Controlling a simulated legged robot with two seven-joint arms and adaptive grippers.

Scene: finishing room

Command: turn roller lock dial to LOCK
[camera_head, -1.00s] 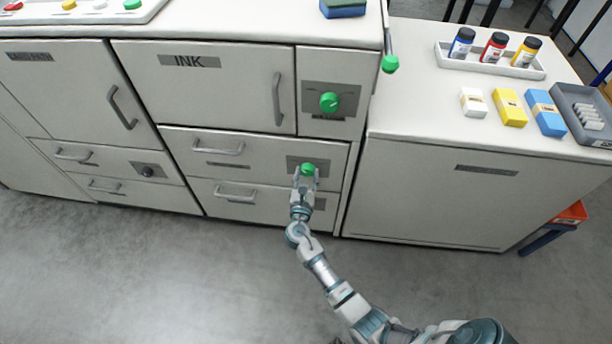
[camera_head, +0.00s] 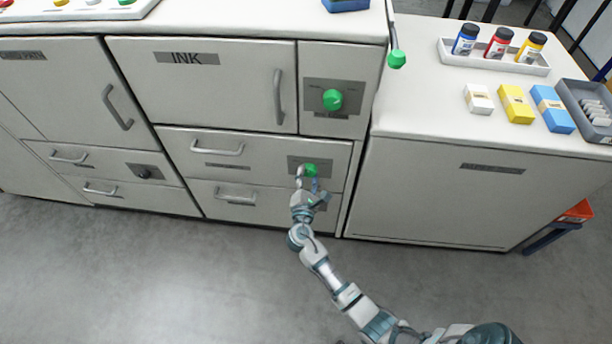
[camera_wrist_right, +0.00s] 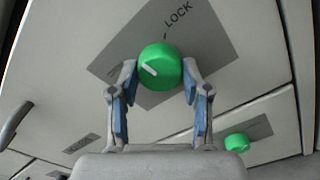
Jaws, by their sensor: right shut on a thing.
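The green roller lock dial (camera_head: 311,170) sits on a grey plate on the upper drawer front, right of its handle. In the right wrist view the dial (camera_wrist_right: 160,67) shows a white pointer mark aimed to the upper left. The word LOCK (camera_wrist_right: 178,14) stands on the plate above the dial, to the right, away from the pointer. My right gripper (camera_head: 307,177) is shut on the dial; in the wrist view its fingers (camera_wrist_right: 159,82) stand on either side of it. My left gripper is not in view.
Another green knob (camera_head: 332,100) is on the panel above. A further green knob (camera_wrist_right: 237,142) shows lower right in the wrist view. A green-ended lever (camera_head: 397,58) hangs at the counter corner. Bottles in a tray (camera_head: 446,55) stand at right. The floor in front is clear.

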